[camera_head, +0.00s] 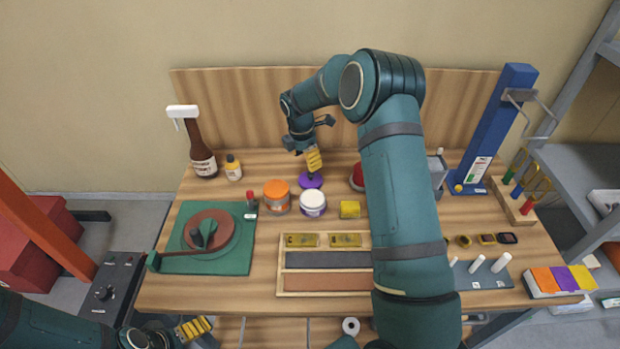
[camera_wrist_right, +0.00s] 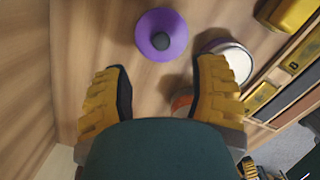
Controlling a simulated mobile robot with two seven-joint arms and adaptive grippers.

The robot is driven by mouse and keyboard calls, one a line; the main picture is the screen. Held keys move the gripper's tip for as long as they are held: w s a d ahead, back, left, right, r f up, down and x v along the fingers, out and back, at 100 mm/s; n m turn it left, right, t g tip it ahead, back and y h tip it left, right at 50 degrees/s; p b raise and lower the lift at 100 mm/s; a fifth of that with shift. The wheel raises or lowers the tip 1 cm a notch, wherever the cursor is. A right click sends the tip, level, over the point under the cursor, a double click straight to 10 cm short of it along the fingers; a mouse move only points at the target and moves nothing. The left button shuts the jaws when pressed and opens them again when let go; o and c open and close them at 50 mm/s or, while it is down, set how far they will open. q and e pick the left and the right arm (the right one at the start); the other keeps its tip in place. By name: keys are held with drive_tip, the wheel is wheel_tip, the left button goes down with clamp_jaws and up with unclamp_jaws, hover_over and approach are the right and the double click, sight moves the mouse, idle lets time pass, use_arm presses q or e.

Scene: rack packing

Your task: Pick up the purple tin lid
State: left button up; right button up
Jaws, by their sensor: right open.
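The purple tin lid (camera_head: 311,181) is a round disc lying on the wooden table, behind the white jar. In the right wrist view the lid (camera_wrist_right: 162,34) shows a dark round knob at its middle. My right gripper (camera_head: 313,162) is above the lid, its yellow fingers pointing down. In the wrist view the right gripper (camera_wrist_right: 160,80) has its fingers wide apart with nothing between them, and the lid lies beyond the fingertips. My left gripper (camera_head: 195,328) is low at the left, by the table's front edge; its opening is unclear.
A white-lidded jar (camera_head: 313,203) and an orange-lidded jar (camera_head: 276,196) stand close in front of the lid. A red item (camera_head: 357,176) is to its right, partly hidden by my arm. A yellow block (camera_head: 349,209) and brown bottle (camera_head: 199,150) stand nearby.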

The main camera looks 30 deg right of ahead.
sight(311, 173)
drive_tip(key=shift+s+d+f, duration=0.1)
drive_tip(key=shift+d+f, duration=0.15)
drive_tip(key=shift+f, duration=1)
drive_tip(key=shift+w+d+f, duration=0.1)
drive_tip(key=shift+d+f, duration=0.1)
drive_tip(key=shift+f, duration=1.05)
drive_tip(key=shift+s+d+f, duration=0.1)
drive_tip(key=shift+d+f, duration=0.15)
drive_tip(key=shift+f, duration=1)
clamp_jaws()
